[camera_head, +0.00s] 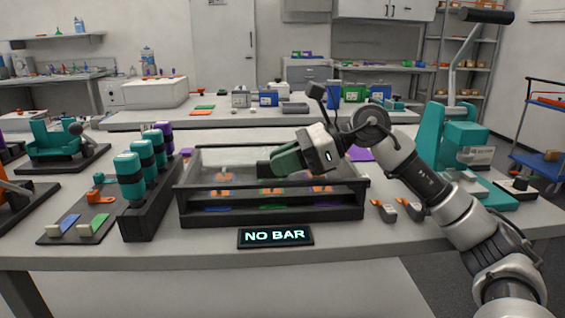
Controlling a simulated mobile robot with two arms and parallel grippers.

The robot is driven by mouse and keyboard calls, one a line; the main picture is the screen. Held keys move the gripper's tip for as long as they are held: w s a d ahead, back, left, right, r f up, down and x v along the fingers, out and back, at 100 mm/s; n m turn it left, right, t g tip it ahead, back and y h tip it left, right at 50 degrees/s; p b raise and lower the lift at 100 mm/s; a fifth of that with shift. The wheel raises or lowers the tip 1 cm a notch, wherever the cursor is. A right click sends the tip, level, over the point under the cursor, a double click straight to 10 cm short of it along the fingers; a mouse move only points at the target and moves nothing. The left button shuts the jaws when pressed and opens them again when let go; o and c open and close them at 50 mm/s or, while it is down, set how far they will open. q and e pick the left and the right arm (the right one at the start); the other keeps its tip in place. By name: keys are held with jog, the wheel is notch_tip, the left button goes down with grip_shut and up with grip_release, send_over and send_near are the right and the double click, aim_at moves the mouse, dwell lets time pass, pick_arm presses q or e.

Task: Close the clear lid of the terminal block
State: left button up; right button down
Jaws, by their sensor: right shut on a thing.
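The terminal block (270,215) is a long black-framed box in the middle of the near table. Orange, green and blue parts show inside it. Its clear lid (226,158) shows as a see-through pane over the upper part of the box; how far it is tilted is hard to tell. My right gripper (265,168) reaches in from the right over the box. It is shut at the lid, with its fingertips near the lid's middle. The exact grip is small and partly hidden. My left gripper is not in view.
A "NO BAR" sign (275,236) stands in front of the box. A black rack (152,212) with teal cylinders stands close at its left. Small orange-and-grey clips (384,210) lie to the right, near a teal press (462,150). The front table strip is mostly clear.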

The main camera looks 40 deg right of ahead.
jog(key=shift+f, duration=0.35)
jog(key=c, duration=1.1)
grip_release()
jog(key=shift+r, duration=0.15)
notch_tip(320, 180, up, 4)
jog(key=f+b, duration=0.1)
jog(key=b, duration=0.1)
send_over(336, 175)
jog(key=shift+w+a+r, duration=0.25)
jog(key=shift+a, duration=0.15)
jog(key=shift+s+d+r, duration=0.3)
jog(key=shift+d, duration=0.1)
